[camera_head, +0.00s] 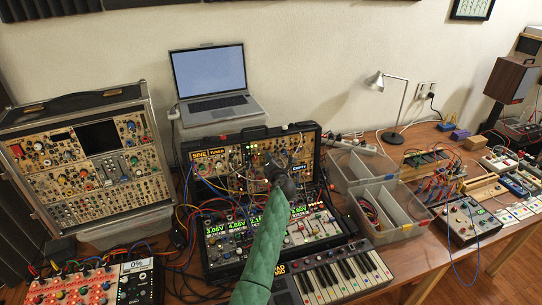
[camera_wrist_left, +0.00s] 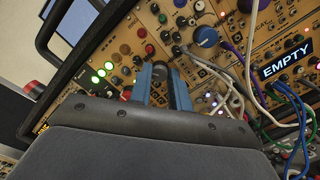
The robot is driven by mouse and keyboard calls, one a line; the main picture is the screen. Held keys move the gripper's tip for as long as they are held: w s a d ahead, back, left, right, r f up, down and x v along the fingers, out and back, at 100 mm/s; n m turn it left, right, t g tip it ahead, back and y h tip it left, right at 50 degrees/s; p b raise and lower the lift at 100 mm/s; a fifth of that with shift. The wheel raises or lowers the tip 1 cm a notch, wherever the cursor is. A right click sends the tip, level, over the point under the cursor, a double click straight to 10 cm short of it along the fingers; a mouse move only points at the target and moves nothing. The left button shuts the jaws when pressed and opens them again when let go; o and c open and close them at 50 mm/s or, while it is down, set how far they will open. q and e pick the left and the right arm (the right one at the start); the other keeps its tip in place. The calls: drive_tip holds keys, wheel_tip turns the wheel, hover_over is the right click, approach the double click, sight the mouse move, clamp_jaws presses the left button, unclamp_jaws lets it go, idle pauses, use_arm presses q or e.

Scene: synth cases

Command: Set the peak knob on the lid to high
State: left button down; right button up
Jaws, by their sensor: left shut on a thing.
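The open case's lid (camera_head: 233,158) stands upright at the middle of the table, its tan panel full of knobs, sockets and cables. My left gripper (camera_head: 277,168) is at this panel, and my green-sleeved arm covers part of the case below. In the left wrist view the blue fingers (camera_wrist_left: 162,72) are close together against the panel, shut on a small knob. The fingers hide most of that knob, and I cannot read its label or its setting. A large blue knob (camera_wrist_left: 206,36) is to the right of the fingers. My right gripper is not in view.
White and grey patch cables (camera_wrist_left: 240,82) hang just right of the fingers, with blue cables further right. Green lights (camera_wrist_left: 102,71) glow to the left. A laptop (camera_head: 210,75) stands behind the lid, clear bins (camera_head: 388,207) to its right and a keyboard (camera_head: 345,275) in front.

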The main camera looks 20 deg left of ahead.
use_arm(q)
drive_tip(key=m+p, duration=0.2)
drive_tip(key=m, duration=0.5)
drive_tip(key=shift+m+h, duration=0.3)
drive_tip(key=shift+h, duration=0.1)
idle(0.4)
drive_tip(key=c, duration=1.3)
unclamp_jaws()
